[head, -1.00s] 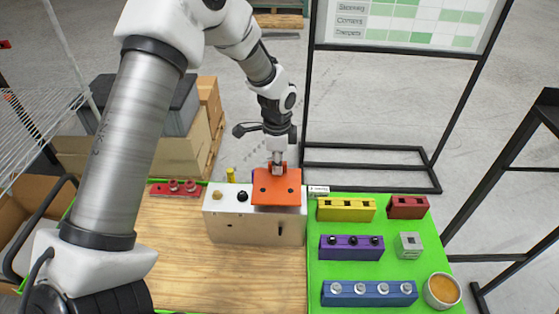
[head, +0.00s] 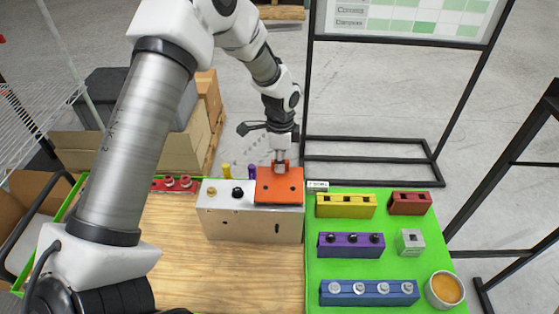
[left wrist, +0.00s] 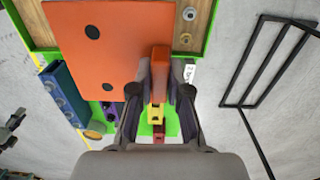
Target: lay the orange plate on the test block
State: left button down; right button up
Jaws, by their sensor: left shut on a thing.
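The orange plate (head: 279,190) is a flat piece with two dark holes and a tab at its far edge. My left gripper (head: 281,162) is shut on that tab. The plate lies over the right part of the silver test block (head: 235,223), hiding that part of its top. I cannot tell whether the plate touches the block. A brass knob and a black knob show on the block's uncovered left top. In the left wrist view the plate (left wrist: 110,45) fills the upper left, its tab between the fingers (left wrist: 160,88). My right gripper is not in view.
The green mat at right holds a yellow block (head: 345,212), a red block (head: 409,209), a purple block (head: 351,252), a blue block (head: 369,299), a grey cube (head: 409,242) and an orange-filled bowl (head: 444,290). Bare wood (head: 230,275) lies in front of the test block.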

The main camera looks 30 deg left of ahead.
pick_arm(q)
jog(key=shift+s+r, duration=0.15)
jog(key=shift+s, duration=0.05)
jog(key=shift+p, duration=0.3)
jog(key=shift+s, duration=0.15)
jog(key=shift+f, duration=0.2)
dwell(0.3)
jog(key=shift+f, duration=0.6)
jog(key=c, duration=1.1)
grip_release()
